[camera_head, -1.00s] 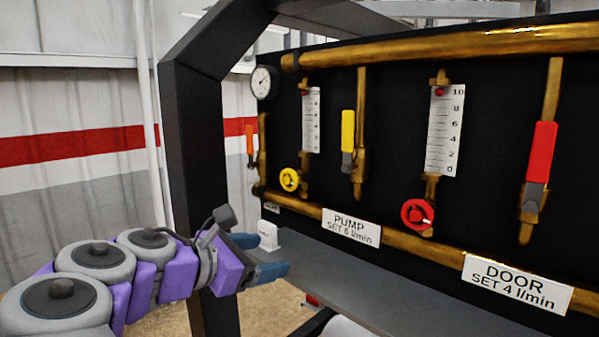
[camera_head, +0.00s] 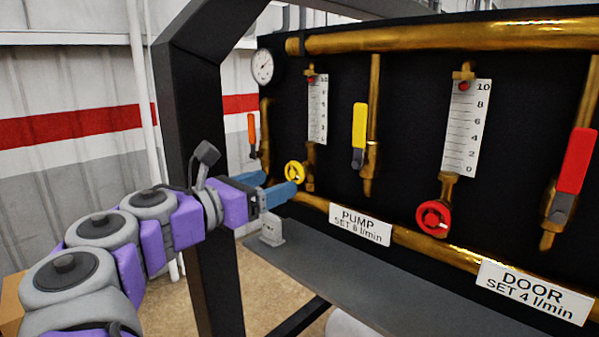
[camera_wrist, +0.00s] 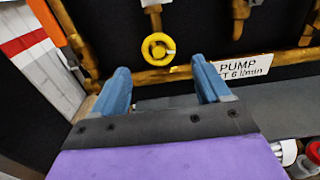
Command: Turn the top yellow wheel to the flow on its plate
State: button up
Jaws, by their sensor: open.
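The yellow wheel (camera_head: 294,171) is on the brass pipe below the left flow gauge (camera_head: 318,112). A red float shows near the top of that gauge's scale. The plate (camera_head: 360,225) below reads PUMP, SET and what looks like 6 l/min. My gripper (camera_head: 280,181) is open and empty, its blue fingers close to the wheel in the head view. In the wrist view the wheel (camera_wrist: 158,49) sits between and beyond the two fingertips (camera_wrist: 160,66). I see no contact. A fingertip covers the wheel's lower edge in the head view.
A red wheel (camera_head: 433,217) and a second gauge (camera_head: 467,125) are to the right, above the DOOR plate (camera_head: 535,291). Yellow (camera_head: 359,127), orange (camera_head: 251,130) and red (camera_head: 576,160) lever handles stick out. A grey shelf (camera_head: 360,283) runs below the panel.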

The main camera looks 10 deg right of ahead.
aim_at(292, 176)
jog(key=x, duration=0.7)
jog(key=shift+w+d+p, duration=0.1)
jog(key=shift+d+p, duration=0.1)
jog(key=shift+p, duration=0.2)
jog(key=shift+d, duration=0.3)
jog(key=shift+a, duration=0.8)
jog(key=c, duration=0.4)
jog(key=shift+c, duration=0.7)
jog(key=shift+d, duration=0.15)
jog(key=c, duration=0.3)
jog(key=shift+c, duration=0.9)
